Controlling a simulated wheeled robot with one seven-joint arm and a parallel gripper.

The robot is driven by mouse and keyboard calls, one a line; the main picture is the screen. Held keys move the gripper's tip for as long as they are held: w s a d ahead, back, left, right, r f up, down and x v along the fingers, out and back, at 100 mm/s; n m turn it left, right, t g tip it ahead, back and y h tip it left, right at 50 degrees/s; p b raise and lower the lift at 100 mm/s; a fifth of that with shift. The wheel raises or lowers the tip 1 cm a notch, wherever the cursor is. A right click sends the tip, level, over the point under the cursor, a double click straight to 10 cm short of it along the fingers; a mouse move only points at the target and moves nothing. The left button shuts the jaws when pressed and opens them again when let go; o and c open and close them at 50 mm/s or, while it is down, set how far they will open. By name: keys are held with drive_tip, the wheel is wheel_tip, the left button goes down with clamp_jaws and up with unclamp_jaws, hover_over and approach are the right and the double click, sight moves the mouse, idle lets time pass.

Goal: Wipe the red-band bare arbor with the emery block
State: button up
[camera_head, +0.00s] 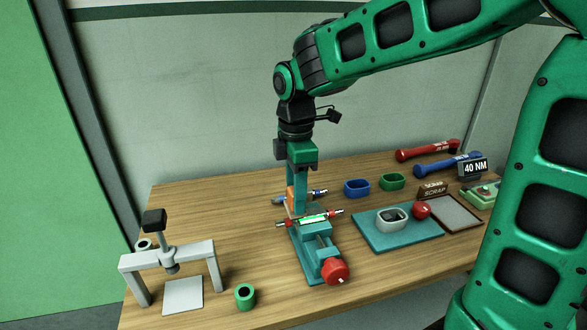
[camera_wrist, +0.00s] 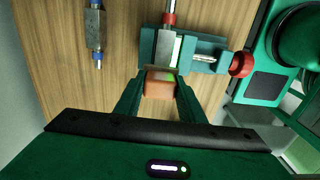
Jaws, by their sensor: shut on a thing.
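The red-band arbor (camera_head: 313,219) lies across the jaws of a teal vise (camera_head: 316,246) with a red knob. Its pale middle shows some bright green, and red bands sit toward its ends. It also shows in the wrist view (camera_wrist: 168,45). My gripper (camera_wrist: 160,88) is shut on the orange-brown emery block (camera_wrist: 159,86), which is also visible in the head view (camera_head: 290,199). The block is at the arbor's near end in the wrist view, partly covering it. I cannot tell whether they touch.
A blue-band arbor (camera_wrist: 95,30) lies beside the vise. A grey press frame (camera_head: 168,254) and green cup (camera_head: 245,296) stand at left. Blue and green bins (camera_head: 357,187), a teal mat (camera_head: 370,238), a scrap tray (camera_head: 453,213) and torque wrenches (camera_head: 427,150) are at right.

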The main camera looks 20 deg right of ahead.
drive_tip(key=shift+r, duration=0.75)
drive_tip(key=shift+d+r, duration=0.1)
drive_tip(key=shift+r, duration=2.55)
